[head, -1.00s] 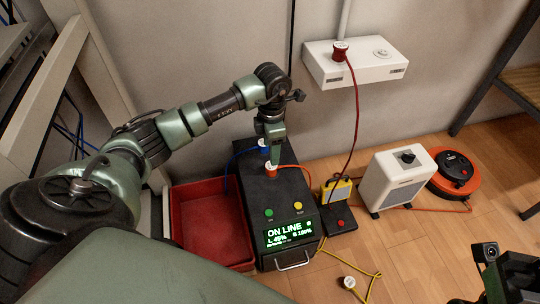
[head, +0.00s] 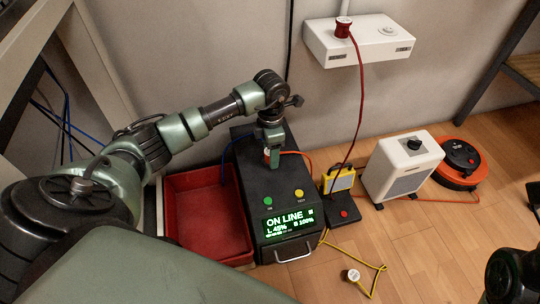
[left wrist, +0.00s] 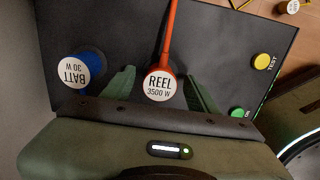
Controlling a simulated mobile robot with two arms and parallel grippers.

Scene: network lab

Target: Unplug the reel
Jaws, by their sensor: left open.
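The reel's plug (left wrist: 160,84), with a white cap marked REEL 3500 W and an orange cord, stands in the top of the black power unit (head: 290,177). My left gripper (left wrist: 160,76) is open, its two green fingers on either side of this plug with small gaps showing. In the head view my left gripper (head: 271,150) hides most of the plug. A blue plug marked BATT 30 W (left wrist: 78,70) stands just left of the fingers. The orange cable reel (head: 457,163) lies on the floor at right. My right gripper (head: 515,278) is partly cut off at the lower right corner.
A red tray (head: 206,217) stands left of the unit. A yellow device (head: 341,181), a white heater (head: 402,167) and a loose yellow-corded plug (head: 351,275) are to its right. A white wall box (head: 362,45) holds a red plug (head: 343,28).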

